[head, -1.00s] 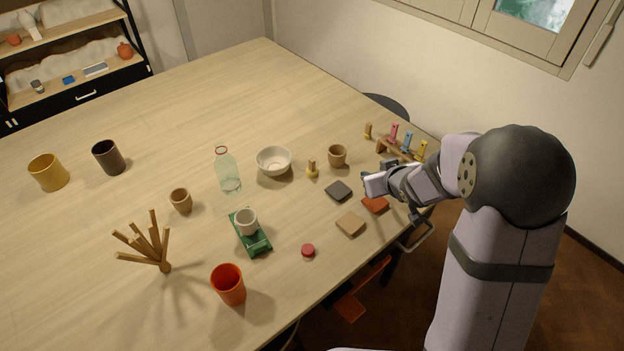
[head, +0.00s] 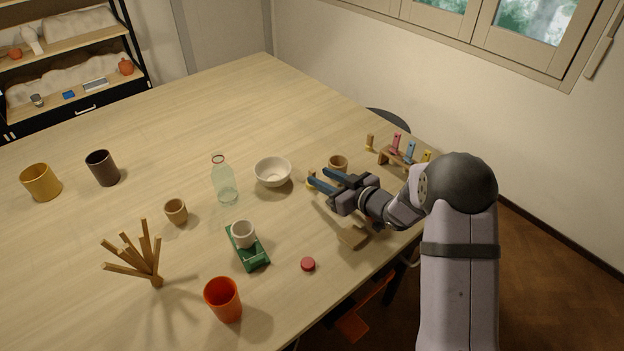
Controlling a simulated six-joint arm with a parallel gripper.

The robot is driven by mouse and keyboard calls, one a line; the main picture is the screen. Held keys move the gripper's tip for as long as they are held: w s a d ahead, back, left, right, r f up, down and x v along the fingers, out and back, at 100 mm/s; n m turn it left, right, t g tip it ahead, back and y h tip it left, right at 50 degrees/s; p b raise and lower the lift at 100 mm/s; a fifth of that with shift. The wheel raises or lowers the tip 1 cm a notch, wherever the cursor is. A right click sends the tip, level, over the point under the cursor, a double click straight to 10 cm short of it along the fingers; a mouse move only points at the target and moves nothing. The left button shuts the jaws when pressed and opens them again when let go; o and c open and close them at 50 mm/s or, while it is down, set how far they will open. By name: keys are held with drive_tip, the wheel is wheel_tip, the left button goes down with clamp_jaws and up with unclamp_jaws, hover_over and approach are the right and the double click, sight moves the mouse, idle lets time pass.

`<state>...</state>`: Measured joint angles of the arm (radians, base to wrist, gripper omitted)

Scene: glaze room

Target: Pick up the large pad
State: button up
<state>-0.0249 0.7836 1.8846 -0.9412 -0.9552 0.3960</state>
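A tan square pad (head: 353,238) lies on the table below my arm, partly covered by it. The dark grey pad and the orange-red pad seen earlier are hidden behind my gripper and arm. Which pad is the large one I cannot tell from what shows. My gripper (head: 320,177) is above the table with its two blue fingers apart and nothing visible between them. It points left, toward the white bowl.
A white bowl (head: 272,171) and a small tan cup (head: 338,163) are close to my gripper. A rack (head: 398,158) with coloured pieces stands at the right edge. A red disc (head: 308,264), a green holder (head: 254,255) and an orange cup (head: 223,300) lie nearer the front.

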sight(314, 173)
drive_tip(key=shift+w+a+p, duration=0.3)
drive_tip(key=shift+a+p, duration=0.05)
drive_tip(key=shift+p+x, duration=0.9)
drive_tip(key=shift+x, duration=1.3)
drive_tip(key=shift+f, duration=0.1)
clamp_jaws()
